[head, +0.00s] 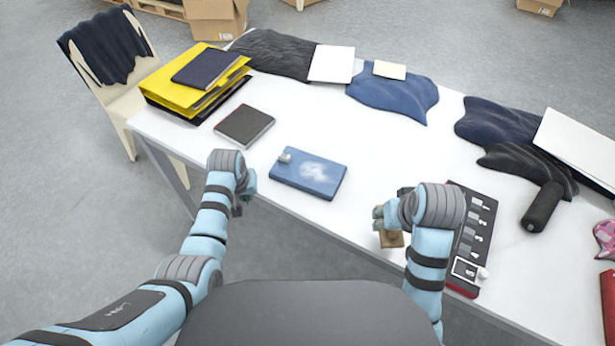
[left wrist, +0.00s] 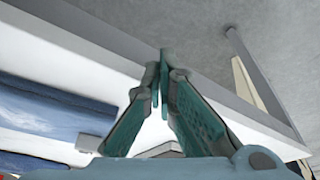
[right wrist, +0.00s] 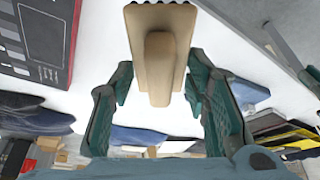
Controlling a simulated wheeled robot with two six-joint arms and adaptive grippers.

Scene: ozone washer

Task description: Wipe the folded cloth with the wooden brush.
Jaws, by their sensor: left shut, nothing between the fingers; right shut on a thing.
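The folded cloth (head: 318,177) is a flat blue rectangle with a whitish patch on top. It lies near the table's front edge and shows at the left of the left wrist view (left wrist: 50,105). The wooden brush (head: 391,240) is in my right gripper (head: 383,222), right of the cloth and apart from it. In the right wrist view the brush (right wrist: 158,60) shows its tan handle and a dark bristle edge; that gripper (right wrist: 157,88) is shut on it. My left gripper (head: 245,192) is shut and empty, left of the cloth near the table edge; its fingertips meet in the left wrist view (left wrist: 160,75).
A black and red panel (head: 470,240) lies right of my right gripper. A dark notebook (head: 244,125) and yellow folders (head: 190,95) are at the left. Dark and blue garments (head: 395,97) lie at the back. The white tabletop (head: 385,150) behind the cloth is clear.

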